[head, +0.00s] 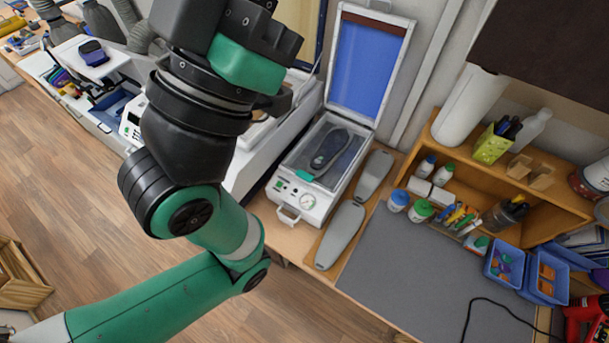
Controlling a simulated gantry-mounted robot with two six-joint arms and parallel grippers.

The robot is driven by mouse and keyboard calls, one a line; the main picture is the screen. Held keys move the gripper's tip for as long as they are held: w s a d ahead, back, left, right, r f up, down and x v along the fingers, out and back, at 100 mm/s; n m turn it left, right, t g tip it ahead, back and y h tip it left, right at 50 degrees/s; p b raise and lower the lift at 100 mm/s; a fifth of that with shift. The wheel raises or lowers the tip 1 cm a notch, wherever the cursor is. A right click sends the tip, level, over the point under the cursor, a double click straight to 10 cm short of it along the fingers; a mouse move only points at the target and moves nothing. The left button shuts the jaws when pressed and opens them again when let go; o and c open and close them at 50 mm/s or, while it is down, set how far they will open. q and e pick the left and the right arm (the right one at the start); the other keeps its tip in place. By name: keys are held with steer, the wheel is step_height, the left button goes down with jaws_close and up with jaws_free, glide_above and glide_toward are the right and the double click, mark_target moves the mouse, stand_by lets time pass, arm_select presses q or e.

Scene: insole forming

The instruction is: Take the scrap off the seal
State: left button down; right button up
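The forming press (318,190) stands on the bench with its lid (366,62) raised, showing a blue membrane. A dark insole (330,148) lies in its bed. A small green scrap (305,175) lies at the near edge of the bed, on the seal rim (291,163). My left arm crosses the left half of the head view. The black and green end of my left arm, with the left gripper (270,38), is left of the raised lid and apart from the scrap. Its fingertips cannot be made out. My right gripper is not in view.
Two grey insole-shaped forms (341,235) lie right of the press. A grey mat (415,260) beyond them is mostly clear. A wooden shelf (490,185) with bottles and pens, and blue bins (505,262), stand at the right. White equipment (255,150) is left of the press.

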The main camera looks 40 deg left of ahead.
arm_select(q)
jaws_free()
stand_by(0.4)
